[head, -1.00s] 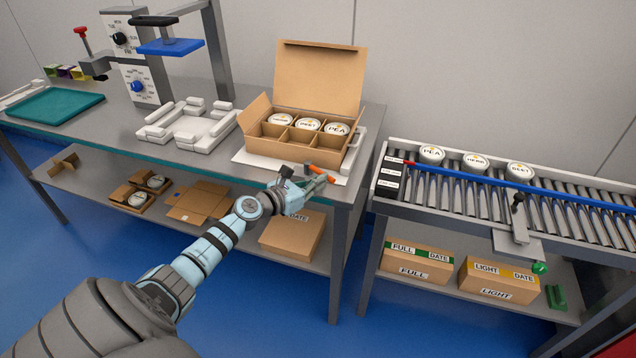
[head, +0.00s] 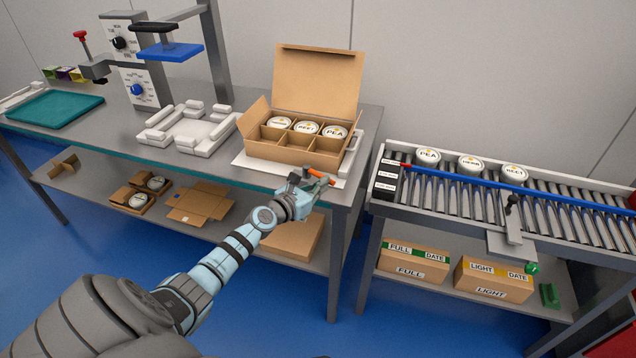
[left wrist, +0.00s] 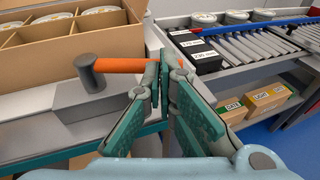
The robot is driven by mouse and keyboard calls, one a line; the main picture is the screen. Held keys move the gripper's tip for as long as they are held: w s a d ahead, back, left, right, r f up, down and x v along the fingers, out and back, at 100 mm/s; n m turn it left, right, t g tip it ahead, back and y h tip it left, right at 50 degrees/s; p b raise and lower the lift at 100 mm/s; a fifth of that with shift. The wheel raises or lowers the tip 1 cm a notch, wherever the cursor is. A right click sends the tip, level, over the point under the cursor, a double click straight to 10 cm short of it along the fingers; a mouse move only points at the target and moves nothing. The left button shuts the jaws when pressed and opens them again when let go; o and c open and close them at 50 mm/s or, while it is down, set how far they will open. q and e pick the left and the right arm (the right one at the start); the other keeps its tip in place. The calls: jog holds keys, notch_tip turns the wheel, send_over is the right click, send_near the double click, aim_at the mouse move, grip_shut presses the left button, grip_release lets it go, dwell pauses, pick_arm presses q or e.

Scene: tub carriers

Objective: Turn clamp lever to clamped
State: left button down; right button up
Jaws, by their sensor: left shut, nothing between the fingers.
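The clamp lever (head: 319,176) is an orange handle at the front edge of the white fixture plate (head: 247,160), below the open carton. In the left wrist view the handle (left wrist: 122,66) runs right from a grey hub (left wrist: 91,75), roughly along the bench edge. My left gripper (head: 308,182) is at the lever, in front of the bench edge. In the left wrist view its closed fingertips (left wrist: 164,62) hide part of the handle, and a bit of orange shows to their right. They hold nothing; whether they touch the handle I cannot tell. My right gripper is not in view.
The open carton (head: 267,141) with several tubs stands on the plate. A roller conveyor (head: 480,205) with three tubs stands to the right, past a gap. A white tub nest (head: 187,140) and a press with a blue plate (head: 170,52) are on the left.

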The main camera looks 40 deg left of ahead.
pick_arm(q)
jog(key=shift+w+d, duration=0.2)
jog(key=shift+w, duration=0.3)
jog(key=shift+w+d, duration=0.15)
jog(key=shift+w, duration=0.85)
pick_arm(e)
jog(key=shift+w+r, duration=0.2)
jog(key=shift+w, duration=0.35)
pick_arm(q)
jog(key=shift+s, duration=0.1)
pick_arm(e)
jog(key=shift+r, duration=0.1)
